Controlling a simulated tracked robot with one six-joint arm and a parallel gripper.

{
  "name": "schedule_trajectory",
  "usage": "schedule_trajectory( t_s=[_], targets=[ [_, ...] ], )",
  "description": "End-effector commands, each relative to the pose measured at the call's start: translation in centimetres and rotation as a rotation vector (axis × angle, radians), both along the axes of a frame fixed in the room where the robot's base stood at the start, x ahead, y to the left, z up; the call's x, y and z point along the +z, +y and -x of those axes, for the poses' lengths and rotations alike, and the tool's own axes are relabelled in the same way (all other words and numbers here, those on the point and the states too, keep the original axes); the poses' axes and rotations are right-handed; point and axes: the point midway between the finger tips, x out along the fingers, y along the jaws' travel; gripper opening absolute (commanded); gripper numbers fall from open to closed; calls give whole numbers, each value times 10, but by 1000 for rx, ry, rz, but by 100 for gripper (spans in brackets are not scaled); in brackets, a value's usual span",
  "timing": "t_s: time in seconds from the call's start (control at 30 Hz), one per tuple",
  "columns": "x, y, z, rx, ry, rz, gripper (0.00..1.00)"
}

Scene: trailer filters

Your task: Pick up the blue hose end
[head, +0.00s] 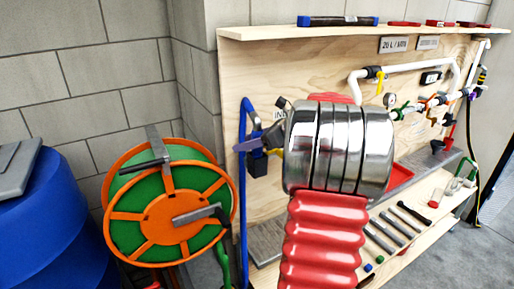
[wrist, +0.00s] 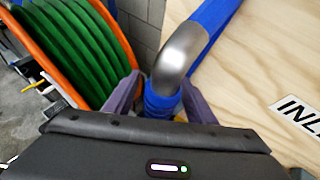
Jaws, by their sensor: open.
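The blue hose (head: 243,200) hangs down the left edge of the plywood panel in the head view. In the wrist view, a bare metal elbow (wrist: 181,57) joins the blue hose at upper right to a blue section (wrist: 163,103) below it. My gripper (wrist: 161,98) has purple fingers, open, one on either side of that blue section. Whether they touch it cannot be told. In the head view my gripper (head: 257,146) is at the hose's upper part, partly hidden by my chrome and red arm. The lower end of the blue section is hidden by the gripper body.
A green hose reel with an orange frame (head: 168,217) stands close left of the hose. A blue barrel (head: 45,225) is at far left. The plywood panel (head: 265,75) carries white pipes and valves (head: 405,68); a lower shelf holds tools. A label (wrist: 298,112) is on the panel.

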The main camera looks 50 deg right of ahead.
Motion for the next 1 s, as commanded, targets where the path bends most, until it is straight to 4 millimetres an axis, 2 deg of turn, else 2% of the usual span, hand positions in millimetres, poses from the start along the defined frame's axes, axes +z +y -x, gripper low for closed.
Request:
schedule_trajectory(
  t_s=[0.37,1.0],
  targets=[
    [0,0,0,0,0,0,51],
    [0,0,0,0,0,0,6]
  ],
)
